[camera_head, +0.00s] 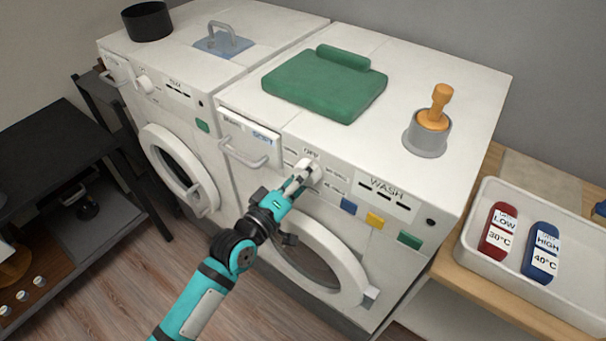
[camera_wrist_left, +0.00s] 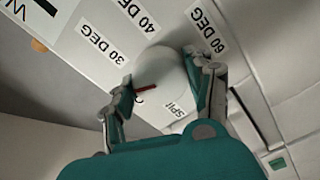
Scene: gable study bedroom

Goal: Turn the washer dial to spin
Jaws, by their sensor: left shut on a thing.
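The washer (camera_head: 455,105) is the right-hand white machine, with "WASH" on its panel. Its round white dial (camera_head: 311,168) is on the front panel. My left gripper (camera_head: 299,180) is shut on the dial, one finger on each side. In the left wrist view the dial (camera_wrist_left: 168,78) shows a red pointer line (camera_wrist_left: 146,88) on its left side, near the left finger. Labels "30 DEG", "40 DEG" and "60 DEG" surround the dial. A partly covered "SPI…" label (camera_wrist_left: 176,107) is below it. Another label near the left finger is mostly hidden. My right gripper is not in view.
Below the dial is the washer's round door (camera_head: 345,262). A white tray (camera_head: 562,290) holds red and blue packs at right. A second machine (camera_head: 190,75) adjoins at left.

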